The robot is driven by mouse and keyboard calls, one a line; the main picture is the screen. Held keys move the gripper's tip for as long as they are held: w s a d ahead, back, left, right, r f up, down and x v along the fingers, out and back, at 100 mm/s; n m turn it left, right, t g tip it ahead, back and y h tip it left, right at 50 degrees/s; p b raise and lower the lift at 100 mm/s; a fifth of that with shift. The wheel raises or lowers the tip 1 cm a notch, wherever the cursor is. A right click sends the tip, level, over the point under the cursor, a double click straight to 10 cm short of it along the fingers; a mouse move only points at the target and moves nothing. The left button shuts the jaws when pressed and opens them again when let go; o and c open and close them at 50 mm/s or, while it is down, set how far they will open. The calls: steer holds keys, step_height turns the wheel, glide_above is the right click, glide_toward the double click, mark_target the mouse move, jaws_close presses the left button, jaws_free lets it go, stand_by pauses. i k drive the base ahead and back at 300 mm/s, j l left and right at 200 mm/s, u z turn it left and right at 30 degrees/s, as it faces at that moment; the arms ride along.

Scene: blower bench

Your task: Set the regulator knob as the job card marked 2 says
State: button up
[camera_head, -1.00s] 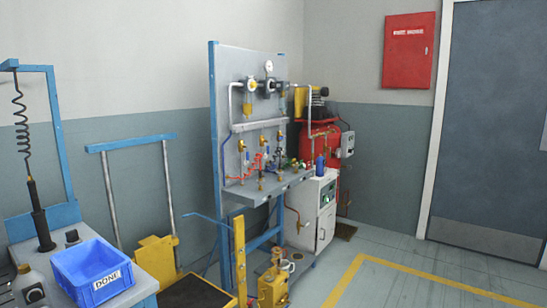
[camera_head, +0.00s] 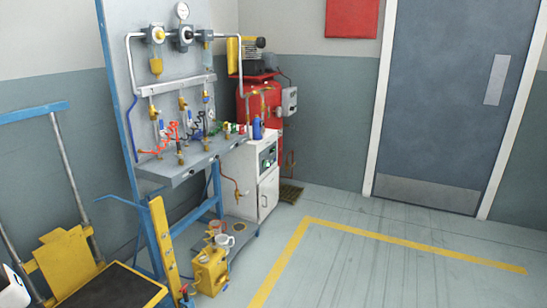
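A blower bench with a grey back panel (camera_head: 118,40) and a blue frame stands left of centre in the head view. A row of air-line units runs along the panel's top. The dark middle unit, which looks like the regulator (camera_head: 182,36), sits below a round white gauge (camera_head: 182,11). Its knob setting and the gauge reading are too small to tell. No job card can be made out. My gripper is not in view.
The bench shelf (camera_head: 185,174) carries red, blue and green hoses and fittings. A yellow machine (camera_head: 210,270) and a yellow upright (camera_head: 163,245) stand in front. A cart (camera_head: 110,288) is at left, a white cabinet (camera_head: 268,190) at right. The floor (camera_head: 380,275) at right is clear.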

mark_target(189, 35)
steer(key=i+z, duration=0.35)
steer(key=i, duration=0.85)
steer(key=i+l+u, duration=0.2)
steer(key=i, duration=0.35)
steer(key=i+l+u, duration=0.2)
steer(key=i, duration=0.4)
steer(key=j, duration=0.1)
